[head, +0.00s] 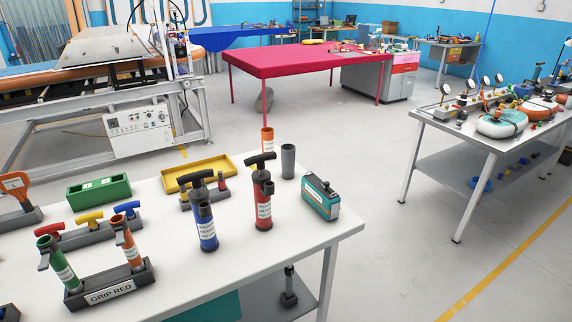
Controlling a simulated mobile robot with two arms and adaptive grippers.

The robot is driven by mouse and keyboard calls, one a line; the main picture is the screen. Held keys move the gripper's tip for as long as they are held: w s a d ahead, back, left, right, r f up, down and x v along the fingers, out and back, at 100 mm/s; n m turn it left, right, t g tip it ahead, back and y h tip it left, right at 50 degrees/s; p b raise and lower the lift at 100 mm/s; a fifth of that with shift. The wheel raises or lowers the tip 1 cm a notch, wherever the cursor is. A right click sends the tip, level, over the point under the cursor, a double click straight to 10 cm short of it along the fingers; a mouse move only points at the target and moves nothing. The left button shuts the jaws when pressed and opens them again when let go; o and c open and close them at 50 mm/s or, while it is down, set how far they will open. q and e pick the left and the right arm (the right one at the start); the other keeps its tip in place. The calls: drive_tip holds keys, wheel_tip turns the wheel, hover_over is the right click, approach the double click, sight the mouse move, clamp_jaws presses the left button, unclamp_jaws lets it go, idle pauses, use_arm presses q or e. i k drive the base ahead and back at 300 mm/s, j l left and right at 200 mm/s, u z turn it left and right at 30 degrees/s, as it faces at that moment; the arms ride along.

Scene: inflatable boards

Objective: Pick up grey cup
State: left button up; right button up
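The grey cup (288,161) is a dark grey upright cylinder on the white table (325,234), near its far right edge. It stands behind and to the right of a red pump (263,205) and to the left of a teal box (321,198). An orange cup (268,141) stands close to its left, partly hidden by the red pump's handle. Neither of my grippers shows in the head view.
A blue pump (206,222) stands left of the red one. A yellow tray (200,173), a green box (99,190) and a "GRIP RED" holder (110,285) with pumps fill the left. Another table (450,127) stands right, with clear floor between.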

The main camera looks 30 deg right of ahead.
sight(288, 162)
drive_tip(key=l, duration=0.6)
drive_tip(key=i+l+z, duration=0.1)
drive_tip(key=l, duration=0.55)
drive_tip(key=i+l+z, duration=0.1)
drive_tip(key=l, duration=0.5)
drive_tip(key=i+l, duration=0.1)
drive_tip(key=l, duration=0.5)
